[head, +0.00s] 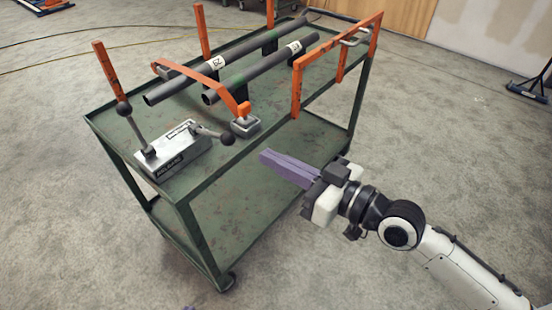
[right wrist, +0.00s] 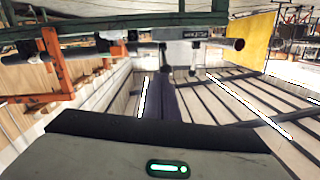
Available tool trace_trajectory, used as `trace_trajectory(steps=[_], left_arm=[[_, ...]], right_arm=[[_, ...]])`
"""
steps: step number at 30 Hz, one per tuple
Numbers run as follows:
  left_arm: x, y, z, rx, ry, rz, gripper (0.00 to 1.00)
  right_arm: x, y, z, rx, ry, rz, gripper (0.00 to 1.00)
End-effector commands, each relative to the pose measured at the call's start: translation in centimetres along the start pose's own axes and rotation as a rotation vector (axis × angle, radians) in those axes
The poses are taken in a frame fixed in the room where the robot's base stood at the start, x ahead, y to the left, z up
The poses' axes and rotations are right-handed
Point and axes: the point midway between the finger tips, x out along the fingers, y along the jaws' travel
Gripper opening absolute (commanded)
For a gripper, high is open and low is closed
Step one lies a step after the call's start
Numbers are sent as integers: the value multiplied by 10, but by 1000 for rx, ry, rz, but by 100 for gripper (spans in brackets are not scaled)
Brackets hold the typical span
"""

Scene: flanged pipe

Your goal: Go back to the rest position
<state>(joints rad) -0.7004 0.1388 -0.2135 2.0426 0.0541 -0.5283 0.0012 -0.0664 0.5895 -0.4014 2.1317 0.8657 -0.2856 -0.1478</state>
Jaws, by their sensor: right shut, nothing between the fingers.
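My right gripper (head: 266,157) has purple fingers pressed together with nothing between them. It is in the air at the cart's right front side, apart from the cart and the pipes. In the right wrist view its shut fingers (right wrist: 162,92) point away from the camera. A small purple speck at the bottom edge of the head view (head: 188,307) looks like the tip of my left gripper; the rest of it is out of frame.
A green two-shelf cart (head: 225,160) carries two dark pipes (head: 185,84) (head: 255,76), orange bars (head: 298,85), and a grey block with levers (head: 172,150). A blue-footed stand (head: 528,93) is at far right.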

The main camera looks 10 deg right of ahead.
Motion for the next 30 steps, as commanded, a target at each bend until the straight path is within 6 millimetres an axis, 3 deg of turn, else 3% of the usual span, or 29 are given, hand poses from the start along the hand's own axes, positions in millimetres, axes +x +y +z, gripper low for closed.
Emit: trace_trajectory(steps=[22,26,30], left_arm=[[-3,0,-4,1,3,0,0],[-15,1,-17,1,4,-2,0],[-31,2,-30,3,-1,-7,0]], right_arm=[[-1,1,6,6,-14,15,0],[-15,4,44,33,-102,104,0],[-57,5,120,71,-292,268,0]])
